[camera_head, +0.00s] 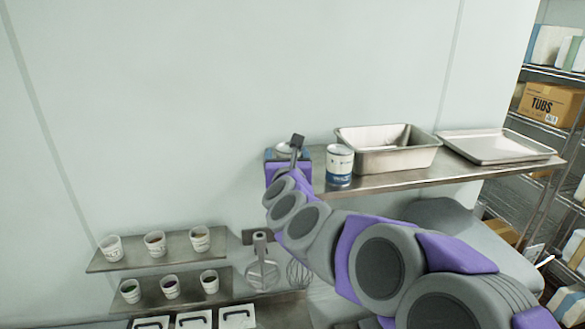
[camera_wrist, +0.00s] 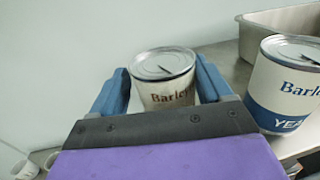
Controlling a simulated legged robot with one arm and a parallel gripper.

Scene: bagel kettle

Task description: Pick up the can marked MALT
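A can (camera_wrist: 165,85) with a metal lid and a pale label starting "Barle" stands between the two blue fingers of my gripper (camera_wrist: 163,78) in the wrist view. Its lower label is hidden, so I cannot read MALT on it. The fingers lie close along both sides, and I cannot tell whether they press on it. In the head view my gripper (camera_head: 287,154) is at the left end of the steel shelf (camera_head: 400,182), mostly hiding this can (camera_head: 284,148). A second can (camera_wrist: 285,85) with a blue band reading "YEA" stands to its right, also in the head view (camera_head: 340,165).
A deep steel pan (camera_head: 390,158) and a flat tray (camera_head: 495,147) stand farther right on the shelf. Small cups sit on two lower shelves (camera_head: 150,262) at the left. A whisk (camera_head: 299,274) hangs below. A wire rack with boxes (camera_head: 549,104) is at the far right.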

